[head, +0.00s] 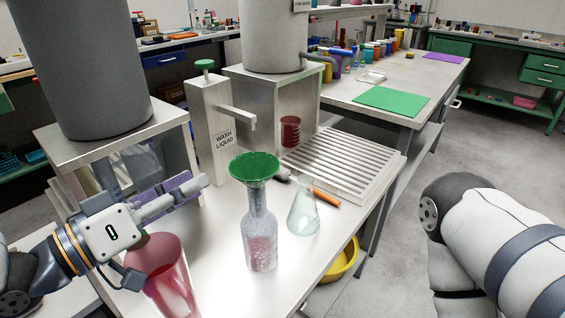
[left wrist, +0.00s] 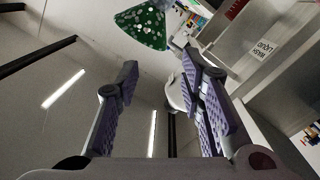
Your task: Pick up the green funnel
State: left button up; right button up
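The green funnel (head: 254,166) sits mouth up in the neck of a clear bottle (head: 261,230) on the steel worktop; the bottle has pinkish contents low down. In the left wrist view the speckled funnel (left wrist: 142,25) is at the top, beyond the fingertips. My left gripper (head: 190,192) is left of the funnel, apart from it and pointing towards it. In the left wrist view its purple-padded fingers (left wrist: 161,68) are spread with nothing between them. My right gripper is out of view; only my right arm shows at the right edge.
A conical glass flask (head: 303,215) stands close right of the bottle, near an orange-handled tool (head: 325,197). A red cup (head: 160,268) stands below my left gripper. The wash-liquid dispenser (head: 215,125) rises behind the funnel. A slatted rack (head: 345,160) lies at the right.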

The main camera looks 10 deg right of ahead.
aim_at(251, 153)
pick_arm(q)
jog(key=b+x, duration=0.1)
jog(key=x, duration=1.1)
grip_shut()
